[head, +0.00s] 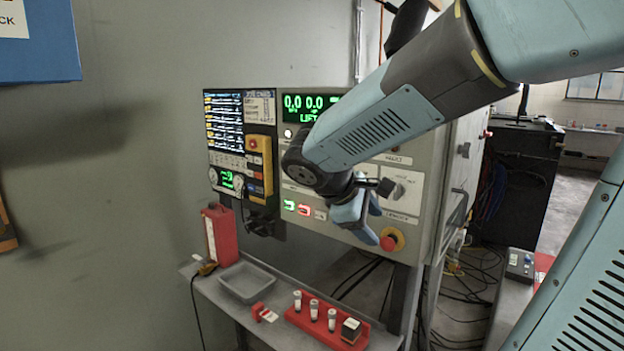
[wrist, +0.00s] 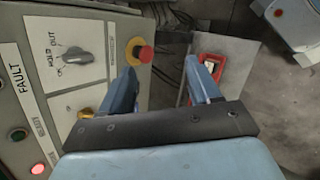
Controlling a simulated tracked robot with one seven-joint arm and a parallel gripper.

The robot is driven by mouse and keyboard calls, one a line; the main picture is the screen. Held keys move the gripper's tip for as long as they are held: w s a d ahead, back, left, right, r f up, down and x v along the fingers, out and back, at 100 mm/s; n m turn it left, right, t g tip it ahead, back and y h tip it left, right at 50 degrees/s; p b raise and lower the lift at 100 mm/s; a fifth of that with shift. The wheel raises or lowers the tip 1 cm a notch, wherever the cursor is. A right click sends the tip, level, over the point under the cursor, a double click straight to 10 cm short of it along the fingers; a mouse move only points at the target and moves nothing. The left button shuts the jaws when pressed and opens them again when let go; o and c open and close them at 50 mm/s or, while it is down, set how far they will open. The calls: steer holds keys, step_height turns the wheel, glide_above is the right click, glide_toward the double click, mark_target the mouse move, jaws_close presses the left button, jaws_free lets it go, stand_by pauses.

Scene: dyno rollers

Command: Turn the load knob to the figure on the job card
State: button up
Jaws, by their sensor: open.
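The control panel (head: 345,150) stands ahead, with a lit green display reading 0.0 0.0. A grey knob (head: 398,189) on a white plate is right of my gripper (head: 366,221) in the head view. The wrist view shows a grey knob (wrist: 78,58) on a plate marked HOLD and OUT, left of my gripper (wrist: 162,86). A yellow part (wrist: 86,112) is partly hidden behind the left finger. My gripper is open and empty, in front of the panel's lower part. I cannot tell which control is the load knob. No job card figure is readable.
A red emergency stop (head: 388,243) on a yellow base is just below my gripper; it also shows in the wrist view (wrist: 145,54). Below stands a shelf (head: 235,300) with a grey tray (head: 247,283) and a red rack (head: 325,329). A yellow pendant (head: 260,165) hangs at left.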

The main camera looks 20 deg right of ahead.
steer(key=w+a+r+n+t+h, duration=0.2)
steer(key=w+a+n+t+h, duration=0.4)
steer(key=w+a+n+t, duration=0.75)
steer(key=w+d+m+g, duration=0.1)
steer(key=w+d+g, duration=0.3)
steer(key=w+d, duration=0.5)
steer(key=w, duration=0.3)
steer(key=shift+w+d+f, duration=0.15)
steer(key=shift+w, duration=0.15)
steer(key=shift+g, duration=0.25)
steer(key=c, duration=1)
steer(key=shift+a, duration=0.2)
steer(key=shift+c, duration=0.2)
steer(key=shift+d+m, duration=0.15)
steer(key=shift+m, duration=0.1)
